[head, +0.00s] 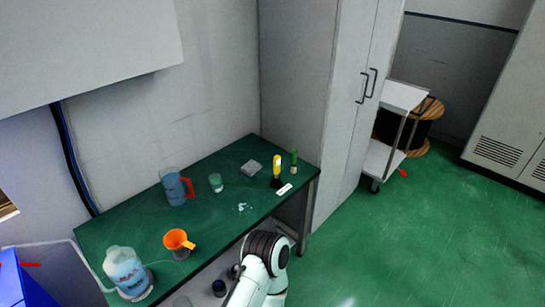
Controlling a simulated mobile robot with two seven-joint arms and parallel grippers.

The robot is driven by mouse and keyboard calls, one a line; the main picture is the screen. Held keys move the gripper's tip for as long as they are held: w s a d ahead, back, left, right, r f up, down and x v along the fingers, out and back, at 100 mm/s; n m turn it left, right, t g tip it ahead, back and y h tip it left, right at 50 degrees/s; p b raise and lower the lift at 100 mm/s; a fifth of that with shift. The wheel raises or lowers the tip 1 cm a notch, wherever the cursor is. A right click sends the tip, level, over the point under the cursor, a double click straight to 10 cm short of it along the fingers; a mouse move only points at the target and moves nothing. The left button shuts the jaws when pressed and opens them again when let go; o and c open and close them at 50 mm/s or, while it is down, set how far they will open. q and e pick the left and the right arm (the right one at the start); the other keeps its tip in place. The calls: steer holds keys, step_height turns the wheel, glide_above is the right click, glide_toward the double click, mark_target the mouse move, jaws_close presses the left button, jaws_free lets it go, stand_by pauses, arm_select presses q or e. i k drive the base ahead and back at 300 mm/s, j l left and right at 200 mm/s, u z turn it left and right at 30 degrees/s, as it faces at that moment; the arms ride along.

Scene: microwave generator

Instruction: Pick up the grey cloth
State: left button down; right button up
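A small grey folded piece that looks like the grey cloth (250,169) lies on the green tabletop, near the back edge towards its right end. In the head view a white arm of mine with a black ribbed joint reaches in from the bottom, in front of the table's front edge. No gripper fingers show on it, and I cannot tell which arm it is. Neither gripper is in view. Nothing covers the grey cloth.
The green table (215,238) also holds a jug with a red handle (176,188), a green cup (216,182), an orange funnel (177,240), a clear jug of blue liquid (127,271), a yellow-topped bottle (277,168) and a green bottle (294,161). Floor is free at right.

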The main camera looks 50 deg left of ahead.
mark_target(251, 166)
steer(key=i, duration=1.65)
steer(key=i+l+u, duration=0.1)
steer(key=i+u, duration=0.35)
steer(key=i+l+u, duration=0.2)
steer(key=i+u, duration=0.3)
steer(key=u, duration=1.8)
steer(key=k+j, duration=0.05)
